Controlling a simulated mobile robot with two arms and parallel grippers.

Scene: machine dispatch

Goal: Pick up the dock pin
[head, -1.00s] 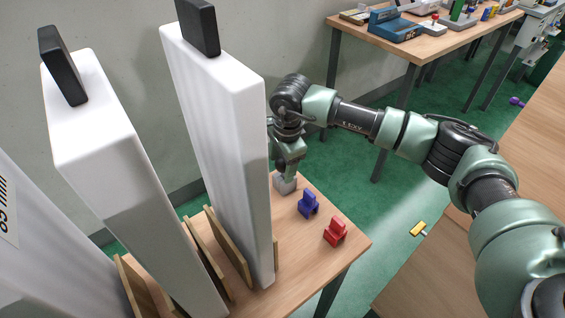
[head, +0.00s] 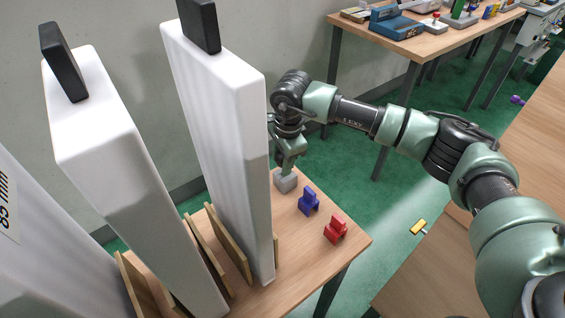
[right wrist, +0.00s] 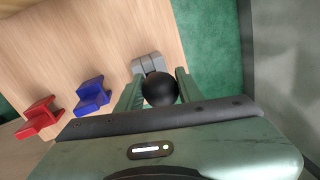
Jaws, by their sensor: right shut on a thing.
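My right gripper (head: 287,165) points down just above a grey block (head: 286,181) at the far end of the small wooden table. In the right wrist view, a round black knob (right wrist: 160,89), which I take to be the dock pin's head, sits between the two green fingers of the gripper (right wrist: 159,92), which is shut on it. The rest of the pin is hidden, so I cannot tell whether it is still in the grey block (right wrist: 148,64). My left gripper is not in view.
A blue block (head: 308,202) and a red block (head: 335,230) stand nearer on the table (head: 292,250). Tall white panels (head: 220,130) stand in wooden slots close left of the gripper. A yellow piece (head: 418,227) is at the right. A back table (head: 425,47) holds several devices.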

